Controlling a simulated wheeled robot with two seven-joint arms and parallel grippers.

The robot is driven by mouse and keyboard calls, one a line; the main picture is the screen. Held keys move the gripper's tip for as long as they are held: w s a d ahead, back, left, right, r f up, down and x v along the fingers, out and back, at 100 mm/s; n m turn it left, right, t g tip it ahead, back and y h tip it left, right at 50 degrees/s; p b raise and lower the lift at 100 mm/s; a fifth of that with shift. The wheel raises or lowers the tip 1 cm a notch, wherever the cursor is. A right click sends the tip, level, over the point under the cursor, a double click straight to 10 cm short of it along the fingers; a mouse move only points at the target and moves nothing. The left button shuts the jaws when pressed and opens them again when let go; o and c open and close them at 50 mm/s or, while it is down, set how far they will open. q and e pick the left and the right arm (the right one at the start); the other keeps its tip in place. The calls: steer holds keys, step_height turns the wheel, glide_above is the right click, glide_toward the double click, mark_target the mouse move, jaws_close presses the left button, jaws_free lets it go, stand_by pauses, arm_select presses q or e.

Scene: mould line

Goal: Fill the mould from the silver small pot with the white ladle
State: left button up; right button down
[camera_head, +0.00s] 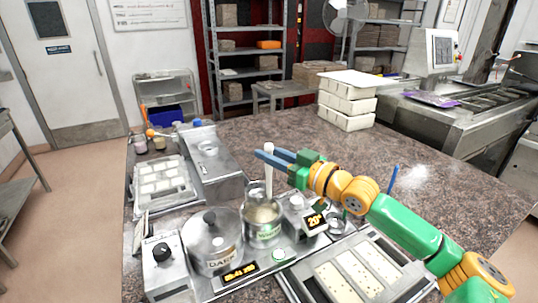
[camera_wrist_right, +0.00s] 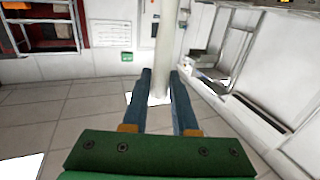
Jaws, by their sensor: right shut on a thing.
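The silver small pot (camera_head: 262,232) stands open in the warmer unit, with pale contents inside. The white ladle (camera_head: 269,170) stands nearly upright with its lower end in the pot; its bowl is hidden. My right gripper (camera_head: 268,157) is shut on the upper handle, above the pot. In the right wrist view the white handle (camera_wrist_right: 168,45) passes between the two blue fingers (camera_wrist_right: 160,92). A mould (camera_head: 317,277) with long pale cavities lies at the front right of the pot. My left gripper is not in view.
A lidded pot (camera_head: 212,250) labelled DARK stands left of the small pot. A tray with pale cavities (camera_head: 140,189) and a grey machine (camera_head: 217,165) are behind it. White stacked blocks (camera_head: 346,102) stand at the back. The counter's middle right (camera_head: 440,150) is clear.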

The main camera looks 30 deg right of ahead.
mark_target(271, 170)
steer(key=f+b, duration=0.3)
steer(key=f, duration=0.1)
steer(key=shift+s+b, duration=0.25)
steer(key=shift+b, duration=0.05)
arm_select(q)
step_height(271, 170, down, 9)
steer(key=b, duration=0.5)
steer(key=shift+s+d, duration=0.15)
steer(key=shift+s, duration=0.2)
arm_select(e)
step_height(271, 170, down, 7)
steer(key=shift+s, duration=0.15)
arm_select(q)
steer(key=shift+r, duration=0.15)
arm_select(e)
steer(key=shift+d+r, duration=0.1)
steer(key=shift+r, duration=0.05)
